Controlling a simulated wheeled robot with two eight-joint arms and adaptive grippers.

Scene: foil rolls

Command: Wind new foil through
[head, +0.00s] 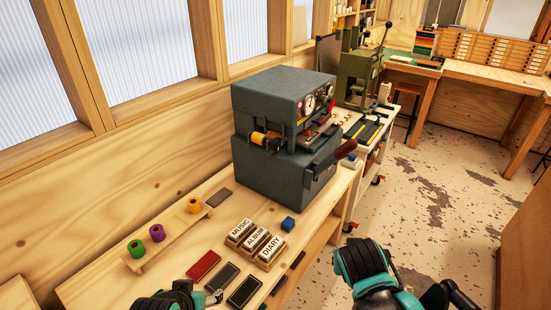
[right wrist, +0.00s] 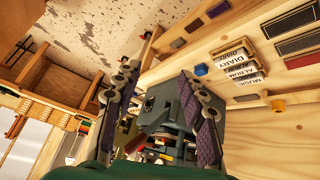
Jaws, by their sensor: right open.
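A dark grey foil press (head: 285,100) stands on the wooden bench, with an orange-yellow foil roll (head: 259,138) on its left side. Green (head: 137,248), purple (head: 157,232) and yellow (head: 194,205) rolls sit on a low wooden rack (head: 165,241). In the right wrist view, my right gripper (right wrist: 158,80) is open and empty, its fingers spread with the press (right wrist: 165,105) beyond them. In the head view, my right arm shows at bottom right, beside the bench. My left gripper (head: 190,300) is at the bottom edge, partly cut off, near the dark plates; its jaws cannot be made out.
Type blocks marked MUSIC, ALBUM and DIARY (head: 256,243) and a blue block (head: 288,223) lie in front of the press. A red plate (head: 203,265) and dark plates (head: 244,291) lie nearer. A green press (head: 358,75) stands behind. The floor at right is open.

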